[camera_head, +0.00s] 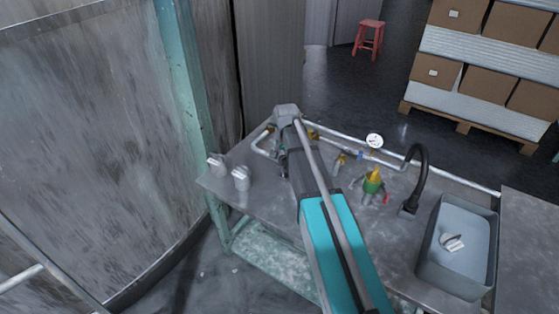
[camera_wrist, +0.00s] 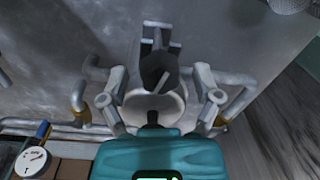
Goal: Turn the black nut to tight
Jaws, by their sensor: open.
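The black nut (camera_wrist: 157,68) shows as a dark, rounded shape near the middle of the wrist view. A pale round part (camera_wrist: 152,103) lies just on the near side of it in the picture. My gripper (camera_wrist: 160,74) is open, with one grey finger on the left of the nut and one on the right. Clear gaps show between the nut and both fingers, and I see no contact. How deep the fingertips reach along the nut I cannot tell. In the head view my arm hides the nut and most of the gripper.
Grey pipes (camera_wrist: 240,100) with brass fittings run close to both fingers. A pressure gauge (camera_head: 374,140), a green and yellow fitting (camera_head: 373,181), a black curved tap (camera_head: 421,165) and a grey basin (camera_head: 428,277) stand on the right of the bench. Two white items (camera_head: 241,178) stand left.

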